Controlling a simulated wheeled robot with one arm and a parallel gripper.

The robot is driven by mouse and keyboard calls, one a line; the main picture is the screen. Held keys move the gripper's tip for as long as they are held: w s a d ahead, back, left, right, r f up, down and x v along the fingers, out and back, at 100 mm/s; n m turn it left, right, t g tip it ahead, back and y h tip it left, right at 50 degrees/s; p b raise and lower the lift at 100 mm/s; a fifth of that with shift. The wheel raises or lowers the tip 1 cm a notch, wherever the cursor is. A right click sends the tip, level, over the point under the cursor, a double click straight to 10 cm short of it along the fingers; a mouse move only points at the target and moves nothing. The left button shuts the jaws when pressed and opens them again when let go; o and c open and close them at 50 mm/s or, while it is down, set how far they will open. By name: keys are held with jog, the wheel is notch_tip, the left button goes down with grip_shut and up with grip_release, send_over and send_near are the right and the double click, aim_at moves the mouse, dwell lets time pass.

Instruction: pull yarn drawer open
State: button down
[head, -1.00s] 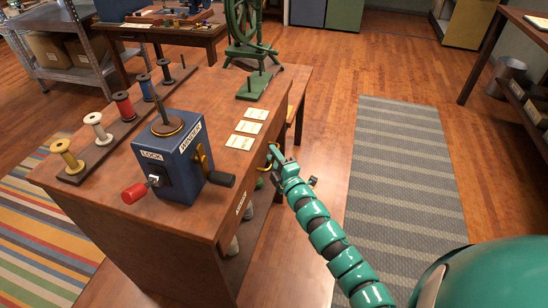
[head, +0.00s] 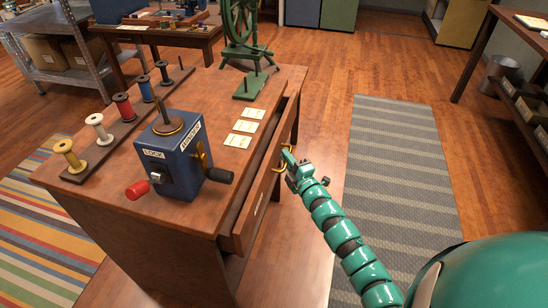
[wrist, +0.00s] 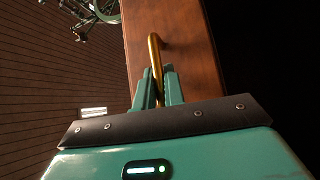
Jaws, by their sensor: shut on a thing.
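The yarn drawer (head: 264,190) is a wooden drawer in the right side of the brown wooden table (head: 95,195). It stands partly out, with a dark gap between its front and the tabletop. My gripper (head: 287,160) is at the drawer's brass handle (head: 277,168). In the wrist view, the teal fingers of my gripper (wrist: 158,85) are shut around the brass handle (wrist: 155,55), with the wooden drawer front (wrist: 190,45) behind it. The drawer's inside is mostly hidden.
A blue winder (head: 178,160) with a red knob, a rack of several yarn spools (head: 123,105) and paper cards (head: 245,127) stand on the tabletop. A green spinning wheel (head: 245,40) is behind. A grey striped rug (head: 400,170) covers clear floor to the right.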

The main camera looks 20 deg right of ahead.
jog(key=s+d+p, duration=0.2)
jog(key=s+d, duration=0.8)
jog(key=d, duration=0.5)
jog(key=shift+s+p, duration=0.2)
jog(key=shift+p, duration=0.2)
jog(key=shift+d, duration=0.1)
jog(key=c, duration=1.5)
grip_release()
jog(key=v, duration=1.7)
jog(key=shift+s+p, duration=0.15)
jog(key=shift+p, duration=0.15)
jog(key=shift+d+f, duration=0.1)
jog(key=shift+d, duration=0.05)
